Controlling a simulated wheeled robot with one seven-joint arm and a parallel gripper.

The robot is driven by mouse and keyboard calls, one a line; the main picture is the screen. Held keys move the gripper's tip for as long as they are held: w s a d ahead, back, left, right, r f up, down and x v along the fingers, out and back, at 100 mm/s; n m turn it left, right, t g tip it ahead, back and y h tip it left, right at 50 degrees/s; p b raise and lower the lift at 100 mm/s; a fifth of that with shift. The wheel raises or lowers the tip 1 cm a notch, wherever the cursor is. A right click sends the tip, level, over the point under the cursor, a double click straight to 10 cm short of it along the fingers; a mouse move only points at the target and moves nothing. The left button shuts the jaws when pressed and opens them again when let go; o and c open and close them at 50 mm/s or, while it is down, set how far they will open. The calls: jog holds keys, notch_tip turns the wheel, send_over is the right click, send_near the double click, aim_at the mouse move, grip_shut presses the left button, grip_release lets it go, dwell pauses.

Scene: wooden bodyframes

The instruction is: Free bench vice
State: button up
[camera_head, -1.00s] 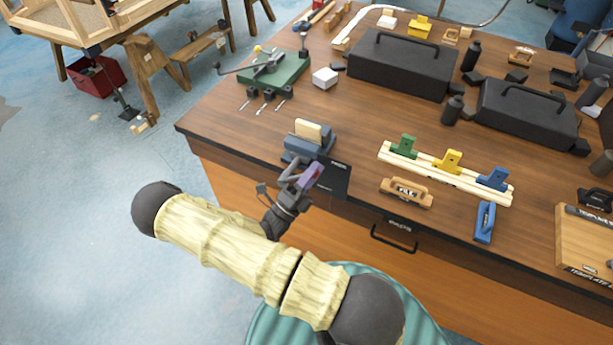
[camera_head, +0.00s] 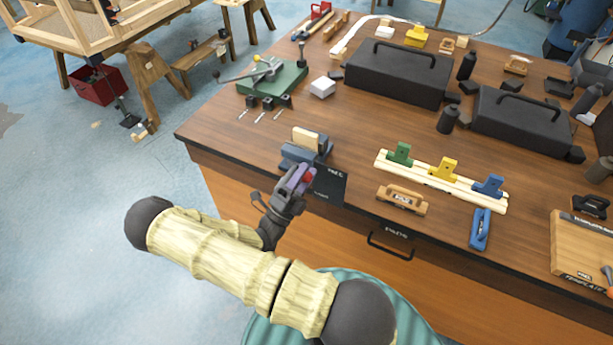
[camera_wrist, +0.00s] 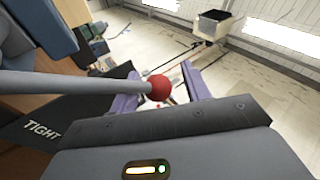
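The blue-grey bench vice (camera_head: 292,158) sits at the table's front edge in the head view, with a pale wooden block (camera_head: 306,138) in its jaws. My gripper (camera_head: 302,176) is just in front of it. In the wrist view, the vice's grey handle bar (camera_wrist: 75,84) comes in from the left and ends in a red ball (camera_wrist: 159,88). The bar crosses in front of one purple finger. The ball shows between my spread, open fingers (camera_wrist: 160,92); contact cannot be told. A black plate (camera_wrist: 40,130) reading "TIGHT" is at left; it also shows in the head view (camera_head: 329,186).
A green-based tool (camera_head: 285,80) stands at the back left. Black toolboxes (camera_head: 398,75) stand behind. A pale rack with coloured clamps (camera_head: 440,180) and a wooden-handled tool (camera_head: 401,200) lie to the right. A drawer handle (camera_head: 390,245) sticks out below the table edge.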

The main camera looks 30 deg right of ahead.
jog(key=shift+d, duration=0.1)
jog(key=shift+s+a+f, duration=0.15)
jog(key=shift+a+f, duration=0.15)
jog(key=shift+f, duration=0.05)
jog(key=b+v, duration=0.6)
jog(key=v, duration=1)
jog(key=shift+a, duration=0.35)
